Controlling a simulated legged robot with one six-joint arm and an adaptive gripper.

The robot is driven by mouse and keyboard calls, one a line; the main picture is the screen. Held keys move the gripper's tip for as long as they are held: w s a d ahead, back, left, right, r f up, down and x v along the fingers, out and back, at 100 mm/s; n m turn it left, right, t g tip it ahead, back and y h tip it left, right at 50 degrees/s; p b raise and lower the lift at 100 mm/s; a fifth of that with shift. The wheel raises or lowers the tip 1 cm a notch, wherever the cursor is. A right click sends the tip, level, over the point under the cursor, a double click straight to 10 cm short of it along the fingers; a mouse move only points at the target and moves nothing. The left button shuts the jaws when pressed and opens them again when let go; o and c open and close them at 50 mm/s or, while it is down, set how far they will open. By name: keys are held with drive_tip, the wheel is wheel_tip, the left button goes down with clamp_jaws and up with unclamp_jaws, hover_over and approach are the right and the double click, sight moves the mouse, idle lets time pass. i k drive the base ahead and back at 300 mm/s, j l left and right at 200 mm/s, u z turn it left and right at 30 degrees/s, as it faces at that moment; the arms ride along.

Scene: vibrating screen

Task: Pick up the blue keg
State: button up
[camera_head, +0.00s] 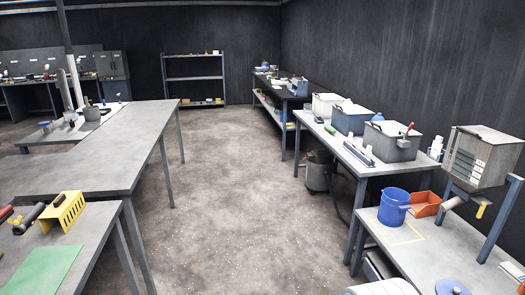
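The blue keg (393,209) looks like an open-topped blue bucket. It stands upright on the grey table at the right (440,258), near that table's far left corner. A yellow outline is marked on the tabletop just in front of it. The keg is in plain view, and nothing holds it. My gripper does not show in this view.
An orange bin (425,204) sits close to the keg's right. A grey drawer box (483,158) stands on a raised frame behind. A table with crates (391,142) is beyond. Left worktables (85,165) border a clear floor aisle (235,200).

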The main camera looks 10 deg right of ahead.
sight(395, 202)
drive_tip(key=i+z, duration=0.15)
drive_tip(key=i, duration=1.25)
drive_tip(key=i+j+z, duration=0.1)
drive_tip(key=i+z, duration=0.15)
drive_tip(key=i, duration=0.35)
drive_tip(key=i+j+z, duration=0.2)
drive_tip(key=i, duration=0.4)
drive_tip(key=i+z, duration=0.2)
drive_tip(key=z, duration=0.3)
drive_tip(key=i+z, duration=0.2)
drive_tip(key=z, duration=0.3)
drive_tip(key=i+j+z, duration=0.2)
drive_tip(key=z, duration=0.25)
drive_tip(key=i+z, duration=0.25)
drive_tip(key=z, duration=0.2)
drive_tip(key=i+j+z, duration=0.2)
drive_tip(key=z, duration=0.2)
drive_tip(key=i+j+z, duration=0.2)
drive_tip(key=z, duration=0.25)
